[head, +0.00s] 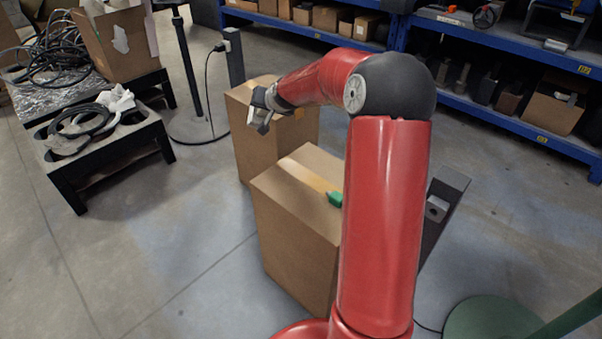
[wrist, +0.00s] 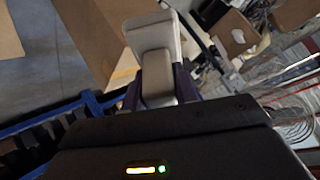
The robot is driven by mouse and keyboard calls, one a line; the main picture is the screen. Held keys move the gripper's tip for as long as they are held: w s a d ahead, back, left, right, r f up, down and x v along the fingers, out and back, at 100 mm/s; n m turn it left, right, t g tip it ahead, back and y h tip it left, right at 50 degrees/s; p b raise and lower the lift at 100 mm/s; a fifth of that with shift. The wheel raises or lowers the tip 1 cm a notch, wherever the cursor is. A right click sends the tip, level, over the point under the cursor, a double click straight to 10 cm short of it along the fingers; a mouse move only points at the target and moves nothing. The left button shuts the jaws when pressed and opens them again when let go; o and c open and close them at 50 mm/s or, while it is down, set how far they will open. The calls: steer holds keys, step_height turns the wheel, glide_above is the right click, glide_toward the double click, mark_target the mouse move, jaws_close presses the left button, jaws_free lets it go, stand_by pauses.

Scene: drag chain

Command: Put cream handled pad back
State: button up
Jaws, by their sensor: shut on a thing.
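My gripper (head: 263,119) is at the end of the red arm, in front of the top of the rear cardboard box (head: 262,150) in the head view. In the wrist view a cream pad (wrist: 160,40) with a blocky handle (wrist: 156,74) sits between the dark, purplish fingers. My gripper is shut on it. The pad seems to be held clear of any surface, but its far side is hidden. In the head view the pad is too small to make out clearly at the gripper.
A nearer cardboard box (head: 300,215) stands in front, with a small green object (head: 335,199) on top. Black low tables (head: 85,165) with cables are at left. Blue shelving (head: 520,125) lines the back. Bare floor (head: 150,250) lies at front left.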

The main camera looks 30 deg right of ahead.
steer(key=shift+s+d+r+n+g, duration=0.25)
steer(key=shift+s+r+g, duration=0.15)
steer(key=shift+r, duration=0.1)
steer(key=shift+s+d+r+n+g, duration=0.25)
steer(key=shift+r+g, duration=0.15)
steer(key=shift+r, duration=0.1)
steer(key=s+d+r+n+g+b, duration=0.1)
steer(key=s+r+n+g+b, duration=0.35)
steer(key=s+r, duration=0.85)
steer(key=shift+g, duration=0.65)
steer(key=f, duration=0.7)
steer(key=s+f+b, duration=0.1)
steer(key=f, duration=0.5)
steer(key=s+f+b, duration=0.1)
steer(key=f, duration=0.6)
steer(key=shift+s+d+f, duration=0.2)
steer(key=shift+f, duration=0.15)
steer(key=o, duration=0.8)
steer(key=shift+c, duration=0.2)
steer(key=shift+o, duration=0.6)
